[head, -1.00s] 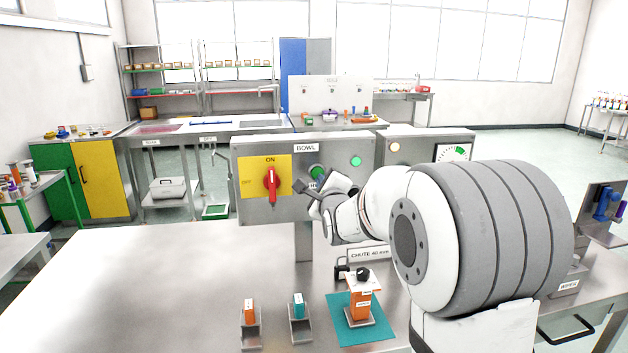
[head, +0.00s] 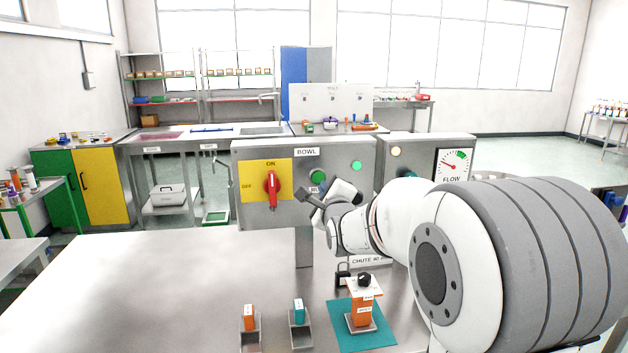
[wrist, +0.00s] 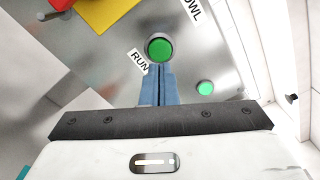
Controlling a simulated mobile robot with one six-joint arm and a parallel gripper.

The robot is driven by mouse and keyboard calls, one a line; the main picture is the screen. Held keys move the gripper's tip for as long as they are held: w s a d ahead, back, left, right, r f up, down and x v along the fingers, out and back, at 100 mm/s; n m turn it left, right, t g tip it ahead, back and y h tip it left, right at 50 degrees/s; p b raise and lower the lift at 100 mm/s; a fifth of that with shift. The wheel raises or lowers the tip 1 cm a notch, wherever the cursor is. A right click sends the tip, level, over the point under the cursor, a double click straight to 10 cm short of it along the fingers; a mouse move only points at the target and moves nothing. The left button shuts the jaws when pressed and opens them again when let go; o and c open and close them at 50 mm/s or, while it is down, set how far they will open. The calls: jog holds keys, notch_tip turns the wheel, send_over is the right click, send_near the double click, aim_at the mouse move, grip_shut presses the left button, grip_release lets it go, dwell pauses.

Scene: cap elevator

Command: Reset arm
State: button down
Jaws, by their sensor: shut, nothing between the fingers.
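My gripper (wrist: 160,84) is shut and empty in the wrist view, its two blue fingers pressed together and pointing towards the green RUN button (wrist: 159,48). I cannot tell from this view whether the fingertips touch the button. In the head view my gripper (head: 303,194) is in front of the BOWL control box (head: 240,210), just below and left of the green button (head: 317,177). My wrist hides the lower right part of that box.
A red rotary switch (head: 271,187) on a yellow plate and a green lamp (head: 355,166) flank the button. A FLOW gauge (head: 454,164) is to the right. An orange block stand (head: 361,312) and small holders stand below on the table (head: 150,290). The table's left is clear.

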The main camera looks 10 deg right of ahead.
jog(key=s+f+n+g, duration=0.5)
jog(key=s+n, duration=0.3)
jog(key=s, duration=0.4)
jog(key=s+f+n+g, duration=0.5)
jog(key=s+n, duration=0.3)
jog(key=s, duration=0.4)
jog(key=s+f+n+g, duration=0.5)
jog(key=s+n, duration=0.3)
jog(key=s, duration=0.5)
jog(key=shift+a+f, duration=0.35)
jog(key=shift+f, duration=0.5)
